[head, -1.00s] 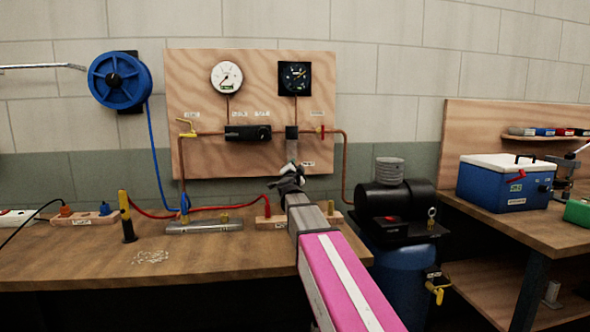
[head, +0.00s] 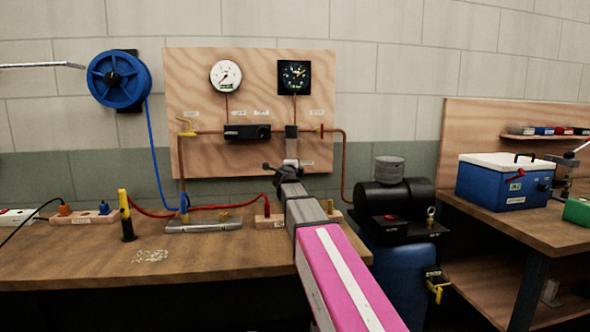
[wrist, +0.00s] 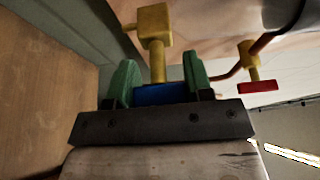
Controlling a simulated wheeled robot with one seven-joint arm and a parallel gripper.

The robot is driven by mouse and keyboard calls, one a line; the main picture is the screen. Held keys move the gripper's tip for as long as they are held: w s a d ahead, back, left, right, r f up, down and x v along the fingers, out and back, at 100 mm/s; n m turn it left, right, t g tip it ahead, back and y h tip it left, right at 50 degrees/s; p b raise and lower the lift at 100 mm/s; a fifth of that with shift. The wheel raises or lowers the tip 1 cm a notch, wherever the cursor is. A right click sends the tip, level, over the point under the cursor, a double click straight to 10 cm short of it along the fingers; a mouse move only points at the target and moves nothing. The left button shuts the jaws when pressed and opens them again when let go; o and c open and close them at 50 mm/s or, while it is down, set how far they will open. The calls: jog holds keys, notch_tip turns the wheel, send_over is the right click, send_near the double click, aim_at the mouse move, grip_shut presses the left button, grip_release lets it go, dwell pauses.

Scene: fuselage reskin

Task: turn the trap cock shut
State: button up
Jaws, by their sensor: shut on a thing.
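The trap cock is best seen in the wrist view: a yellow block (wrist: 154,22) on a yellow stem, with a blue handle (wrist: 163,94) at its near end. My gripper (wrist: 156,80) has its green fingers on both sides of the blue handle and is shut on it. The handle lies crosswise between the fingers. In the head view my gripper (head: 290,165) is at the lower part of the plywood panel (head: 215,160), below the pipe. It hides the cock there.
A red-handled valve (wrist: 257,86) is right of my fingers. Above my gripper are a black regulator (head: 247,132), copper pipe and two gauges. The bench (head: 215,255) holds a grey manifold (head: 204,225) and hoses. A black compressor (head: 395,200) stands at right.

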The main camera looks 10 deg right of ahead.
dwell(0.4)
jog(key=o, duration=0.9)
jog(key=v, duration=1)
jog(key=shift+s+a, duration=0.1)
jog(key=shift+s, duration=0.3)
